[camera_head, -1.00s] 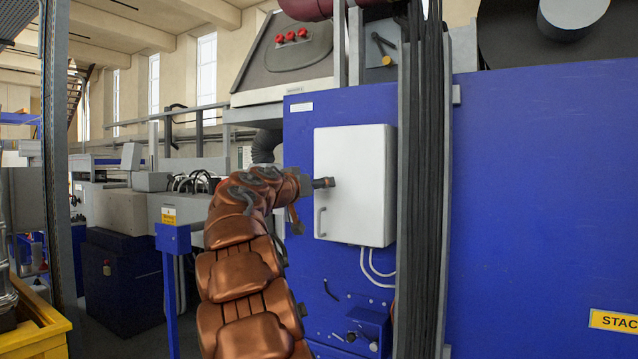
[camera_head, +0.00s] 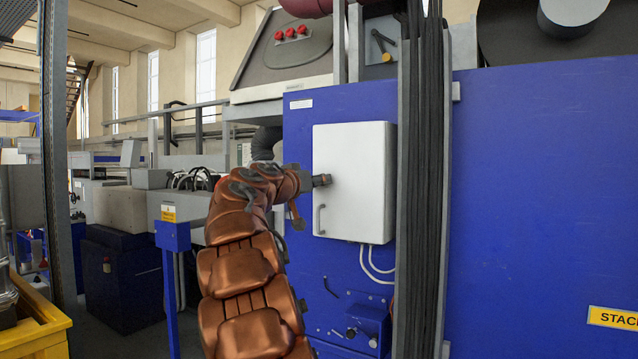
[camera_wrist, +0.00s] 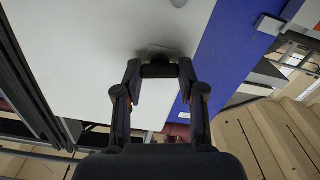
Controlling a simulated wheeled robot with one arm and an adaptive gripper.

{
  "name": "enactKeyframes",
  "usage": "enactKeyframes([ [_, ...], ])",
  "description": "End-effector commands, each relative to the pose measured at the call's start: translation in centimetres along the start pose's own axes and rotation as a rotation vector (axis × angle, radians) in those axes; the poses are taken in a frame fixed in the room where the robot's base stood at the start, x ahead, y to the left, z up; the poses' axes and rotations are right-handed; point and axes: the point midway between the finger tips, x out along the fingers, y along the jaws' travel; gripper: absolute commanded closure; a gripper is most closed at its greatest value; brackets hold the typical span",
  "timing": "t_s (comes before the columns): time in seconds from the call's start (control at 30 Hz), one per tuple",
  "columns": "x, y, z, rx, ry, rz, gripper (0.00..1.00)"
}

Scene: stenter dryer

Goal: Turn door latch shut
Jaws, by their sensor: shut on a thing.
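The white cabinet door (camera_head: 354,180) is on the blue machine panel in the head view and appears closed. It also fills much of the wrist view (camera_wrist: 85,60). My gripper (camera_head: 322,180) is at the door's left edge, above the grey handle (camera_head: 321,220). In the wrist view my gripper (camera_wrist: 159,70) has its fingertips close together on a small dark latch (camera_wrist: 158,58) against the door face. The fingers hide most of the latch, so its exact angle cannot be told.
Blue machine panels (camera_head: 550,180) surround the cabinet. A bundle of dark vertical cables (camera_head: 425,180) stands just right of it. White hoses (camera_head: 375,265) hang below. A blue post with a box (camera_head: 173,236) stands left of my arm.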

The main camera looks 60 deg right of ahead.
Motion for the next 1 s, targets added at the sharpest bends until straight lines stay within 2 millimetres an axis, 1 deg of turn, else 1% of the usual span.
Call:
enactKeyframes([
  [0.03, -0.01, -0.05, 0.3, -0.01, -0.006, 0.001, 0.95],
  [0.17, -0.13, -0.11, 0.34, -0.059, -0.007, 0.0, 0.95],
  [0.37, -0.15, -0.14, 0.38, -0.194, -0.008, -0.001, 0.95],
  [1.0, 0.04, 0.03, 0.43, -0.801, -0.015, -0.002, 0.95],
])
